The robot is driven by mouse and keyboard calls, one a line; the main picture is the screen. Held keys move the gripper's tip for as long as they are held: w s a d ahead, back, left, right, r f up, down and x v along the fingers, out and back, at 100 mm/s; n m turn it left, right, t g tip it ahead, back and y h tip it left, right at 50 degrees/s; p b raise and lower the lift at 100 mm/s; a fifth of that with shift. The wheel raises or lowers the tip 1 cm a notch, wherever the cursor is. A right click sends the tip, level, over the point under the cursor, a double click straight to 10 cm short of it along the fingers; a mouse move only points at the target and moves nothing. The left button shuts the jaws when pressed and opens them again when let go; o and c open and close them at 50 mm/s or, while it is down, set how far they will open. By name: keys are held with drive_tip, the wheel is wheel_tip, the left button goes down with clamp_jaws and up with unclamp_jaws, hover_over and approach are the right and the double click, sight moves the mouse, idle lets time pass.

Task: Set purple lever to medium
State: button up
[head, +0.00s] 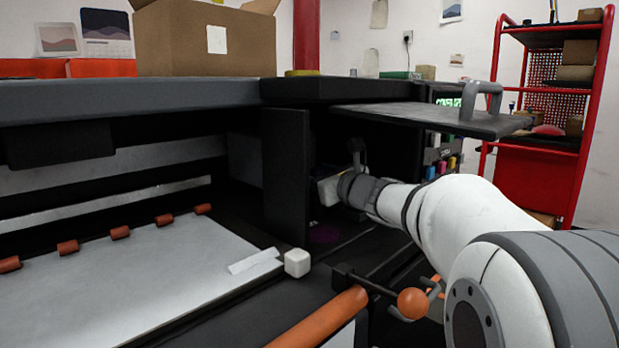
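My white arm reaches from the lower right into a dark open compartment of the large printer. My gripper (328,190) is inside it, beside a black upright panel (286,180). Its fingers are small and shadowed, so I cannot tell whether they are open or shut. A dim purple part (323,234), possibly the purple lever, shows low in the compartment, below my gripper and apart from it in the picture. Its shape and setting are too dark to read.
A raised grey cover (440,119) with a handle juts over the compartment, above my arm. An orange ball knob (412,303) on a black bar is in front. A white cube (297,262) sits by the metal bed (130,285). A red shelf cart (545,185) stands at right.

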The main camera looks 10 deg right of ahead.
drive_tip(key=shift+w, duration=0.15)
drive_tip(key=shift+c, duration=0.3)
clamp_jaws()
